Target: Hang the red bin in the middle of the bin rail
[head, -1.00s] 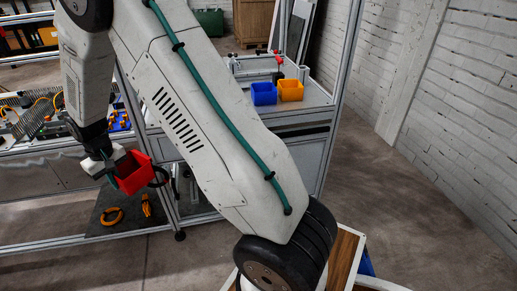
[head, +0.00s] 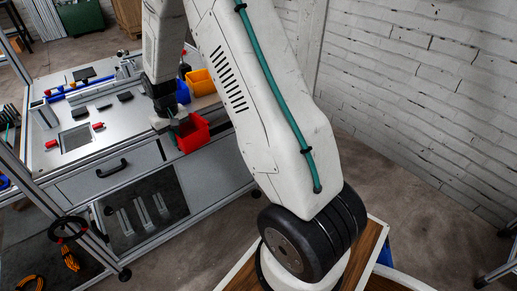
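My gripper (head: 172,124) holds the red bin (head: 194,134) at its left side, and the bin looks slightly tilted. In the picture it overlaps the right part of the workbench's front edge. A blue bin (head: 183,92) and a yellow bin (head: 203,82) sit close together at the right end of the bench, behind the red bin. My arm partly covers the blue bin. I cannot make out the bin rail; my arm covers part of that area. The fingertips are small and dark against the bin.
The workbench top (head: 105,118) carries blue-handled tools, dark blocks and small red parts. A drawer (head: 112,172) with a black handle is below. A metal frame post (head: 45,205) stands at the left, with a black and red ring (head: 68,229) near it. A white brick wall (head: 430,90) is at right.

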